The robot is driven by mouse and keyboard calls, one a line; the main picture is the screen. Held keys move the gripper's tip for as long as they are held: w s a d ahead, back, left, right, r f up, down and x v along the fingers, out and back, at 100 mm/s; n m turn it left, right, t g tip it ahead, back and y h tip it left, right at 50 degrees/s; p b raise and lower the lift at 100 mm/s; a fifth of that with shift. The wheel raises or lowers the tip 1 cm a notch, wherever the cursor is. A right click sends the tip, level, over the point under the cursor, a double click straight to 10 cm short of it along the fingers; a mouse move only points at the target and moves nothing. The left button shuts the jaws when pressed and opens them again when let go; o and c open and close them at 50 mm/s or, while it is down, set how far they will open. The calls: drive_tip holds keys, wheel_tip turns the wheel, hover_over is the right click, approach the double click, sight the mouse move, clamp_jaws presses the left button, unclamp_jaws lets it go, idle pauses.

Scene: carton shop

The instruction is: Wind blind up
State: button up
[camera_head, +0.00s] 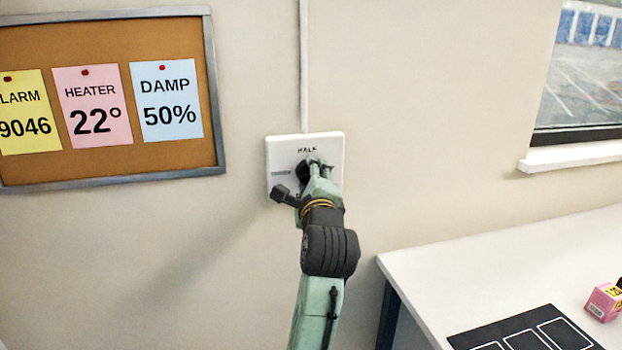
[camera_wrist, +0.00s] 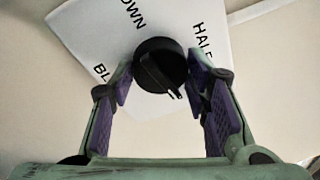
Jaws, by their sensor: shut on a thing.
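A white square wall plate (camera_head: 279,155) carries a round black knob (camera_head: 303,171). The plate (camera_wrist: 85,40) also shows in the wrist view, with "DOWN", "HALF" and a partly hidden word starting "BL" printed around the knob (camera_wrist: 160,60). A narrow pointer mark on the knob points to the lower right there, away from "DOWN". My gripper (camera_head: 318,166) reaches the plate from below. In the wrist view my gripper's purple-padded fingers (camera_wrist: 160,82) are shut on the knob, one on each side. The window (camera_head: 580,75) is cut off at the right edge; no blind shows in it.
A cork board (camera_head: 100,165) with yellow, pink and blue notes hangs left of the plate. A white conduit (camera_head: 304,65) runs up from the plate. A white table (camera_head: 480,265) at the lower right bears a black mat (camera_head: 525,335) and a pink box (camera_head: 604,301).

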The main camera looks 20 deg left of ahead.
drive_tip(key=shift+m, duration=0.8)
drive_tip(key=o, duration=1.2)
drive_tip(key=shift+c, duration=0.2)
drive_tip(key=v, duration=0.7)
drive_tip(key=shift+s, duration=0.25)
drive_tip(key=shift+r, duration=0.15)
